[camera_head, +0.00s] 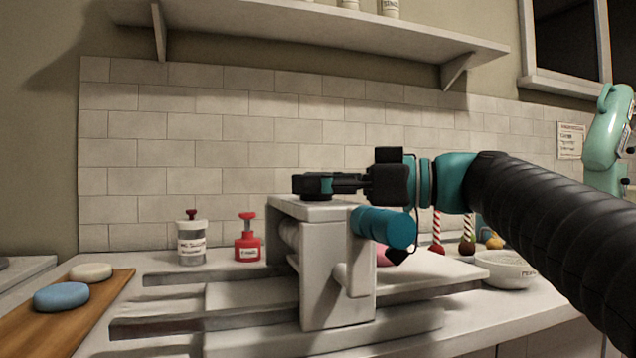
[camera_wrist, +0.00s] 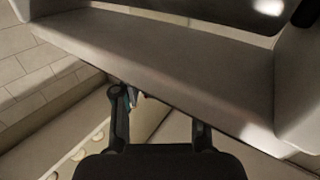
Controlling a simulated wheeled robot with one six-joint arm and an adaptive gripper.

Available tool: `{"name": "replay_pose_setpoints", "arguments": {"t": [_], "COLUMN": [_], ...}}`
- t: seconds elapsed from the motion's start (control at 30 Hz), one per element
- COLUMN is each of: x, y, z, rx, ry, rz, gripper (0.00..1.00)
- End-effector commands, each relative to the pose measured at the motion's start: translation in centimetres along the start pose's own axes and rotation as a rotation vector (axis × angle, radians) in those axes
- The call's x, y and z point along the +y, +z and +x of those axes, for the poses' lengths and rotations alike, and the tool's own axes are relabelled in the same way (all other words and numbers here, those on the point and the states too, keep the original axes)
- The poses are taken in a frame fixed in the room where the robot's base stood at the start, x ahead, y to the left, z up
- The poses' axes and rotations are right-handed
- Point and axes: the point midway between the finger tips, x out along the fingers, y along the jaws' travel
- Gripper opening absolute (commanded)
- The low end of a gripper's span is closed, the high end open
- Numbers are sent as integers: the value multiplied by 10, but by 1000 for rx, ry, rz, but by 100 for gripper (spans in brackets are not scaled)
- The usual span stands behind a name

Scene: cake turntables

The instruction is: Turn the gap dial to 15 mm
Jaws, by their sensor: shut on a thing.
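A pale grey roller machine (camera_head: 335,285) stands on the counter in the head view. A dark, low, round piece, apparently the gap dial (camera_head: 312,184), sits on its top. My gripper (camera_head: 337,183) comes in level from the right and is shut on the dial. The dial's scale and pointer are too small to read, so its setting cannot be told. In the wrist view my gripper (camera_wrist: 160,115) shows two fingers spaced apart, close to a broad grey surface of the machine (camera_wrist: 170,65). The dial cannot be made out clearly there.
A wooden board (camera_head: 75,310) with a blue disc and a cream disc lies at the left. A white bowl (camera_head: 505,270) is at the right. A shelf (camera_head: 320,28) hangs above.

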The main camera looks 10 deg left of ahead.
Motion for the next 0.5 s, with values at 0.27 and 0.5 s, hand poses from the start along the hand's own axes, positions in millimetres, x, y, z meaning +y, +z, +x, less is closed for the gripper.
{"name": "replay_pose_setpoints", "arguments": {"t": [0.27,0.5], "x": [3,2], "y": [0,-2], "z": [1,1], "rx": [10,23], "ry": [-136,-321], "rz": [1,1], "gripper": [7,7]}}
